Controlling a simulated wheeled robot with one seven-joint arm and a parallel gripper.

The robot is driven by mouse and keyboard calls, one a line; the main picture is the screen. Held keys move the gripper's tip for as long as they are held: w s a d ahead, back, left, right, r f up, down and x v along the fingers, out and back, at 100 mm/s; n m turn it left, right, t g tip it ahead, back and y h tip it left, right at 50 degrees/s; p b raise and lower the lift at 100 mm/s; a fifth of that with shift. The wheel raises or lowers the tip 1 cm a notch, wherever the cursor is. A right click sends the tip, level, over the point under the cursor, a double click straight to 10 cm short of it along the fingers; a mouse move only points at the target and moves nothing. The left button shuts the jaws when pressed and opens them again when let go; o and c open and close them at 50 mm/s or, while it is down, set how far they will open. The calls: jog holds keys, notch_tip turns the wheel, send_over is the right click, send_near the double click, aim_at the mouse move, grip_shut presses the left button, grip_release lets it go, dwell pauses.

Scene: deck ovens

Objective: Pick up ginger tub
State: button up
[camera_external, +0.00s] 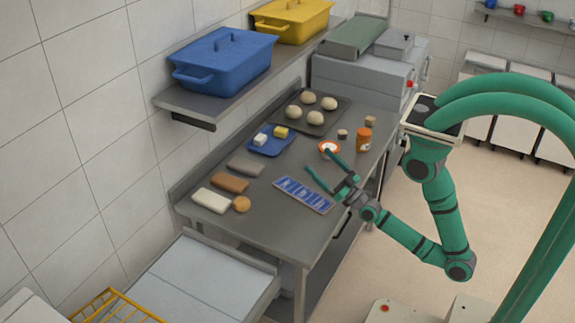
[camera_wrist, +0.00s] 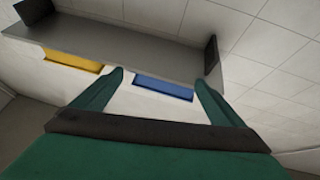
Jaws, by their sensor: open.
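My gripper (camera_external: 318,161) is open and empty above the front part of the steel counter. Its two fingers are spread and also show in the wrist view (camera_wrist: 159,77). A small white and orange round tub (camera_external: 328,147) stands on the counter close to the far fingertip in the picture. An orange jar (camera_external: 364,139) with a pale label stands upright further right, apart from my gripper. No writing is legible, so I cannot tell which of the two is the ginger tub. Neither shows in the wrist view.
A tray of dough balls (camera_external: 315,122), a blue tray with two blocks (camera_external: 270,148), a blue slotted panel (camera_external: 303,194) and several loaf-like pieces lie on the counter (camera_external: 275,230). Above it, a wall shelf (camera_external: 213,104) carries a blue bin (camera_external: 222,65) and a yellow bin (camera_external: 291,20).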

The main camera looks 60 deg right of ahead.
jog(key=w+d+f+g+h, duration=0.2)
jog(key=w+d+f+g, duration=0.1)
jog(key=w+d, duration=0.4)
jog(key=m+g+h, duration=0.4)
jog(key=m+g, duration=0.3)
jog(key=g, duration=0.3)
send_near(326, 146)
jog(key=d+f, duration=0.1)
jog(key=d, duration=0.1)
jog(key=shift+w+d+f, duration=0.15)
jog(key=shift+d+f, duration=0.15)
jog(key=shift+f, duration=0.05)
jog(key=shift+w+d+f+y, duration=0.2)
jog(key=shift+d+y, duration=0.05)
jog(key=shift+y, duration=0.05)
jog(key=x, duration=1)
jog(key=shift+w+a+r, duration=0.15)
jog(key=shift+w+a, duration=0.05)
jog(key=shift+c, duration=0.4)
jog(key=c, duration=1)
